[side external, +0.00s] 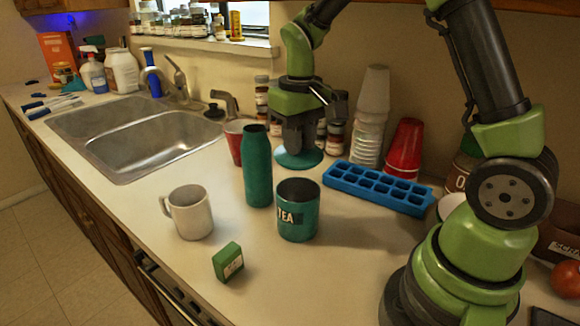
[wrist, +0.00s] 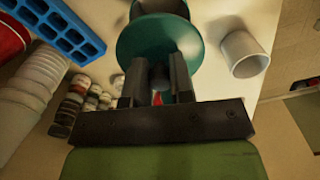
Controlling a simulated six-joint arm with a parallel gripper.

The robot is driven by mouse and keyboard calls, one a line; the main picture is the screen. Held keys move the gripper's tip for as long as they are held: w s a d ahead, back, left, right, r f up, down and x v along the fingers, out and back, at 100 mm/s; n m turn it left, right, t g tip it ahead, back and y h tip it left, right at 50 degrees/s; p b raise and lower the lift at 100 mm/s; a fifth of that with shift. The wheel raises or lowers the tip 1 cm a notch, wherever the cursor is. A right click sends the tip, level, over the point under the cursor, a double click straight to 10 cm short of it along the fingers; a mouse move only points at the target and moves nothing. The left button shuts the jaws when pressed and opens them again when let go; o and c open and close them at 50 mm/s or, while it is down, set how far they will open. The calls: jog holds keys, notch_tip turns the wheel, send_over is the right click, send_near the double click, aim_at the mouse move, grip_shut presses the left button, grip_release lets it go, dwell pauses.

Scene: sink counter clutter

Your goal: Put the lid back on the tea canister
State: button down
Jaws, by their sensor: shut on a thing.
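My gripper (side external: 297,146) points down and is shut on the lid's knob, which the fingers mostly hide. In the wrist view the lid (wrist: 150,38) spreads out beyond my fingers (wrist: 158,78). The canister's rim (wrist: 192,8) shows partly past the lid at the top edge. The lid is apart from the canister's mouth; its height above the counter is unclear.
A tall teal bottle (side external: 257,165) stands close left of the canister. A white mug (side external: 190,212) and green box (side external: 228,262) are in front. A blue ice tray (side external: 376,188), cups (side external: 404,148) and jars (side external: 336,135) stand behind. The sink (side external: 135,135) lies left.

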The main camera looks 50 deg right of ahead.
jog(key=shift+f, duration=3.1)
jog(key=shift+f, duration=0.2)
jog(key=shift+c, duration=2.2)
grip_release()
jog(key=shift+r, duration=0.1)
jog(key=shift+r, duration=3.45)
grip_shut()
